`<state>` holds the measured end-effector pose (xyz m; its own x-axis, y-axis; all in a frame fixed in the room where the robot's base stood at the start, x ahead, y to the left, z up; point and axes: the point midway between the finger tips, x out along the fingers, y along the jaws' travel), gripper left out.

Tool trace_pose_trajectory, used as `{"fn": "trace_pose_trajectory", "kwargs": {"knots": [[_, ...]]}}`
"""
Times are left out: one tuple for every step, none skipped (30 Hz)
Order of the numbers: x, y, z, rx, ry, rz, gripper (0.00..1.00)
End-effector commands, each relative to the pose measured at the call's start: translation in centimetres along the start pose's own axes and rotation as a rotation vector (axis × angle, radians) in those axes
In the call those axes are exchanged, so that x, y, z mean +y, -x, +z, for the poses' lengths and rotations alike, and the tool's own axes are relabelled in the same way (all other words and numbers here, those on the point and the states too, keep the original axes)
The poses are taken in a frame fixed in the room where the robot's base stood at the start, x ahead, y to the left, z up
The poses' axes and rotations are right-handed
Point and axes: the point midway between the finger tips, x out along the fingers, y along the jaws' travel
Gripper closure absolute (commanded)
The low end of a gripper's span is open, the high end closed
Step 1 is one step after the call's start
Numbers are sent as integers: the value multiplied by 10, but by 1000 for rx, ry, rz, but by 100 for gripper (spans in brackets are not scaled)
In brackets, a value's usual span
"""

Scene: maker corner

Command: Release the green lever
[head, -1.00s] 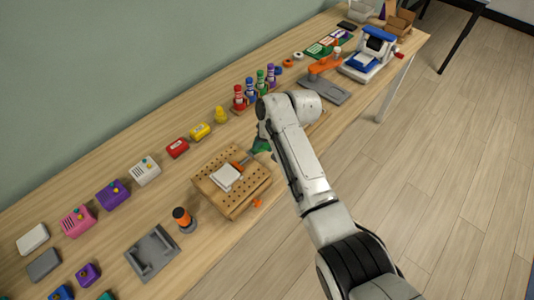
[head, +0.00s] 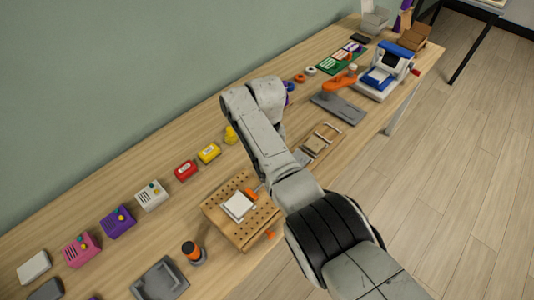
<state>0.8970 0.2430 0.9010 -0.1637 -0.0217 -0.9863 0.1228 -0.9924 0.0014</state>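A perforated wooden board (head: 260,221) lies on the bench in the head view. A white block (head: 237,207) rests on it, with an orange clamp part (head: 251,194) at the block's far right corner. The green lever is not visible; my arm covers the area just right of the orange part. My gripper is also hidden behind my arm, so its opening and any contact with the lever cannot be seen.
An orange-topped cylinder (head: 192,251) and a grey holder (head: 162,279) stand left of the board. Red (head: 185,170) and yellow (head: 209,153) boxes lie behind it. A wooden tray (head: 309,153) and an orange-armed device (head: 340,82) are to the right.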

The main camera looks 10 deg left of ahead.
Motion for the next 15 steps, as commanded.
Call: {"fn": "trace_pose_trajectory", "kwargs": {"knots": [[0, 0, -1, 4, -1, -1, 100], [0, 0, -1, 4, -2, 0, 100], [0, 0, -1, 4, -2, 0, 100], [0, 0, -1, 4, -2, 0, 100], [0, 0, -1, 4, -2, 0, 100], [0, 0, -1, 4, -2, 0, 100], [0, 0, -1, 4, -2, 0, 100], [0, 0, -1, 4, -2, -1, 100], [0, 0, -1, 5, -2, -1, 100], [0, 0, -1, 5, -2, -1, 100], [0, 0, -1, 5, -2, -1, 100], [0, 0, -1, 5, -2, -1, 61], [0, 0, -1, 4, -2, -1, 58], [0, 0, -1, 4, -1, -1, 55], [0, 0, -1, 3, -1, -1, 51]]}}
